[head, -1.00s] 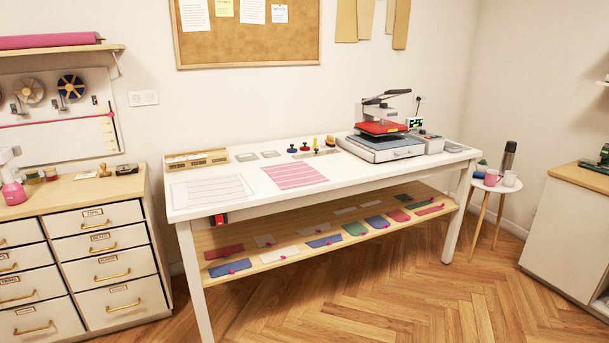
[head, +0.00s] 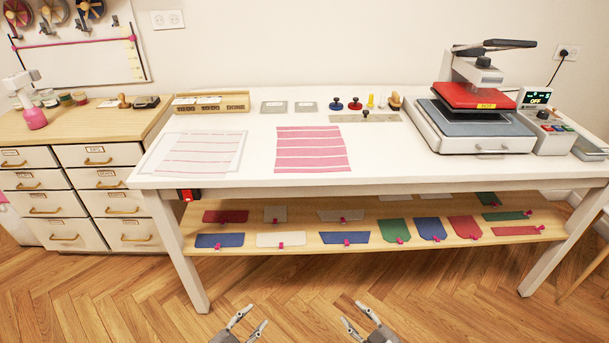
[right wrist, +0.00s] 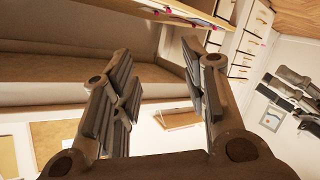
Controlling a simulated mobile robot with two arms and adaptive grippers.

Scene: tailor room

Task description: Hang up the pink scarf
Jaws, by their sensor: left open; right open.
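A flat pink piece with pale stripes (head: 312,148) lies on the white worktable (head: 230,182). It may be the scarf, but I cannot tell for sure; no other scarf shows. My left gripper (head: 251,319) and right gripper (head: 355,314) are low in the head view, in front of the table and apart from it. Both are open and empty. The right gripper's spread fingers also show in the right wrist view (right wrist: 156,50), with nothing between them. No hook or hanger that is clearly for a scarf shows.
A heat press (head: 475,130) stands on the table's right side. The shelf below (head: 290,240) holds several coloured flat pieces with pink clips. A drawer cabinet (head: 75,185) stands at left, under a wall board with spools (head: 90,62). The floor in front is clear.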

